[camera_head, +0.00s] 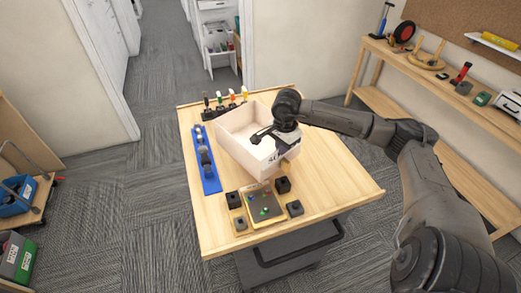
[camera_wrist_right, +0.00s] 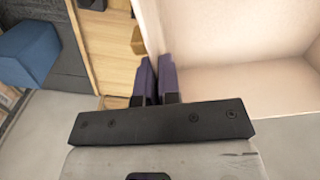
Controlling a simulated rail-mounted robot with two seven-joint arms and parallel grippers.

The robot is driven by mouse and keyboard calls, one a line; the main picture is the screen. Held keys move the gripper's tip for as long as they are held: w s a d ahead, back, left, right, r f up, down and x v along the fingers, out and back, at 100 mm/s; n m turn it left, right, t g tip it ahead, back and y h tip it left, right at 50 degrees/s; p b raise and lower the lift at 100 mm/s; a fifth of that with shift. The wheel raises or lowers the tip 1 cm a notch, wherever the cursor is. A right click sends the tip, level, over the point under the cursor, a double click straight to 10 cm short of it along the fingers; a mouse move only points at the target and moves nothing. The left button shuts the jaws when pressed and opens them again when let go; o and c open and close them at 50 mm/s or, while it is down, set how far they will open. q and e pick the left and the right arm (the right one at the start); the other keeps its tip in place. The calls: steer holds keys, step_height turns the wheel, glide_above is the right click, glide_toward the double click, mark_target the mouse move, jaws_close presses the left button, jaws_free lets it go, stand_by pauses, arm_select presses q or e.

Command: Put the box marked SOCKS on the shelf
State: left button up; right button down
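An open, pale box (camera_head: 240,150) stands on the wooden table. Dark lettering shows on its near wall but is mostly hidden by my right gripper, so I cannot read the full word. My right gripper (camera_head: 285,150) is at the box's near right part. In the right wrist view its two purple fingers (camera_wrist_right: 157,80) are close together, one on each side of the box's thin wall (camera_wrist_right: 149,28), and look shut on it. The box interior there looks empty. A wooden shelf unit (camera_head: 465,135) runs along the right wall. My left gripper is not in view.
The table (camera_head: 335,180) also holds a blue tray (camera_head: 204,158), a rack of coloured-handled tools (camera_head: 226,103) and a board with small black blocks (camera_head: 264,204). The shelf's upper board carries tools and small boxes; its lower board looks mostly clear.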

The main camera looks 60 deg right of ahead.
glide_above(268, 149)
steer(key=s, duration=0.1)
steer(key=f, duration=0.5)
steer(key=shift+a+p, duration=0.4)
steer(key=shift+w+d+f, duration=0.3)
steer(key=shift+w+f, duration=0.15)
steer(key=shift+f+p, duration=0.35)
steer(key=shift+f, duration=1.7)
steer(key=shift+d, duration=0.1)
steer(key=shift+f, duration=0.15)
steer(key=c, duration=1.3)
jaws_free()
steer(key=shift+c, duration=0.2)
